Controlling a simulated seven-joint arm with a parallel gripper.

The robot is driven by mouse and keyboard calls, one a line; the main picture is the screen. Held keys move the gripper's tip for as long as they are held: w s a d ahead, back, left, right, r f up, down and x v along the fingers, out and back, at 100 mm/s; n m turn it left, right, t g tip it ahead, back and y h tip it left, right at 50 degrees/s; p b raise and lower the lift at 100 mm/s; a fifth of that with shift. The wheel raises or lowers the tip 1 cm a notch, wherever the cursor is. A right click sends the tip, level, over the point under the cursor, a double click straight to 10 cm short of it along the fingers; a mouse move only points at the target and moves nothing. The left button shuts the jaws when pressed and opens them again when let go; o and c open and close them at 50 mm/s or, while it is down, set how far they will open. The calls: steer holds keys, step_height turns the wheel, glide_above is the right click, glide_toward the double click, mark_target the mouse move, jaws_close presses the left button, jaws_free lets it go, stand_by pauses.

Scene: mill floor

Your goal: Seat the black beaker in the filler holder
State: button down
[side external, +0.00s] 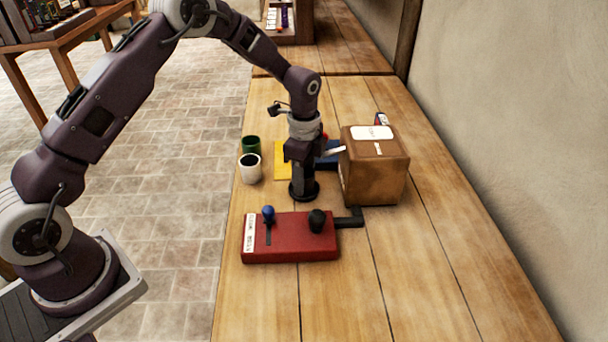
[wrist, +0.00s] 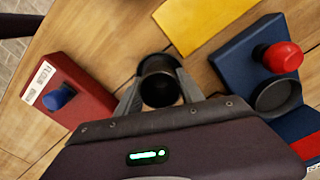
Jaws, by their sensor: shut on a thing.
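The black beaker (wrist: 160,84) is between the fingers of my gripper (wrist: 158,98), its open mouth facing the wrist camera. In the side view my gripper (side external: 303,178) points straight down, and the dark beaker (side external: 304,191) shows below it, upright and at or just above the table; I cannot tell whether it touches. A blue unit (wrist: 240,62) with a red knob (wrist: 284,57) carries a black round holder (wrist: 278,97), right of my gripper in the wrist view. I cannot read a label naming it the filler. In the side view this unit (side external: 328,161) is mostly hidden.
A brown box (side external: 375,175) stands close right. White (side external: 250,172) and green (side external: 251,145) cups and a yellow sheet (side external: 283,161) lie left.

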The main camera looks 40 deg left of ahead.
steer(key=c, duration=1)
jaws_free()
steer(key=shift+r, duration=5.45)
